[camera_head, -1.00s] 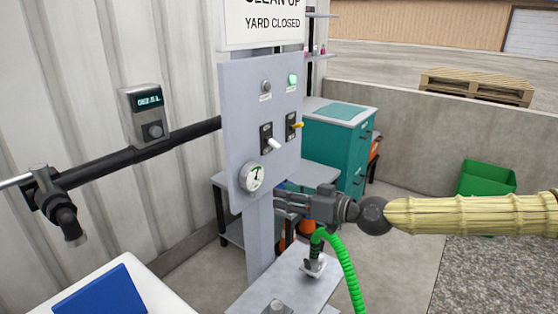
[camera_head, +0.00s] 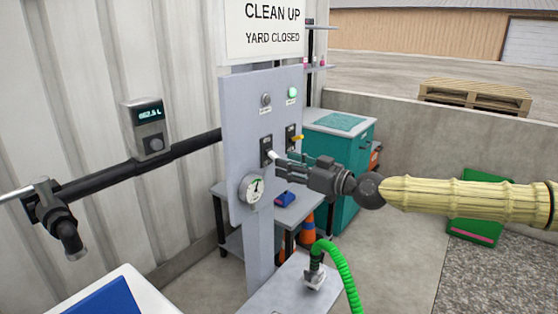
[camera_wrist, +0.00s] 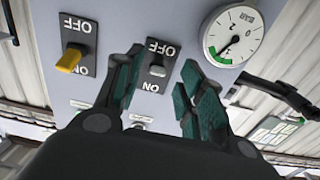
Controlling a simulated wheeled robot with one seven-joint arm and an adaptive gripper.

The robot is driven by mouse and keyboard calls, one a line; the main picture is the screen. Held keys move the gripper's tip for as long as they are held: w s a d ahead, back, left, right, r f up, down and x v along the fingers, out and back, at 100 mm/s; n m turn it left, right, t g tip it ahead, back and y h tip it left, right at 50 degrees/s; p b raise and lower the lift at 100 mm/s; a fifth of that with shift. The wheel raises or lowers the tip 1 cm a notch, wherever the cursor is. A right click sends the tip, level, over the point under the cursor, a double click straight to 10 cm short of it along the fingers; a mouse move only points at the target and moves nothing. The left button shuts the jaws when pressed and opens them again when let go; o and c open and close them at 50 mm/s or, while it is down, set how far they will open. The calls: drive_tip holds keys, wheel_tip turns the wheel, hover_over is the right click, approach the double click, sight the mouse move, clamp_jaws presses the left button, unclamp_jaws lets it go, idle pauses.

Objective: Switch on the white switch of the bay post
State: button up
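The bay post's grey panel (camera_head: 236,120) carries the white switch (camera_head: 272,155) on a dark plate. In the head view its lever slants down and out from the plate. My gripper (camera_head: 288,161) is at the panel, level with this switch. In the wrist view, which is upside down, the white switch (camera_wrist: 157,70) shows between the two spread green-padded fingers of my gripper (camera_wrist: 158,88). I cannot tell whether a finger touches the lever. The grey lamp (camera_head: 266,99) above this switch looks unlit.
A yellow switch (camera_head: 297,138) sits just right, with a green-lit lamp (camera_head: 292,93) above it. A gauge (camera_head: 251,188) is below. A green hose (camera_head: 342,268) rises from the bench under my gripper. A black pipe (camera_head: 190,146) runs left from the panel.

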sight(273, 156)
drive_tip(key=shift+p+x, duration=0.3)
drive_tip(key=shift+x, duration=1.7)
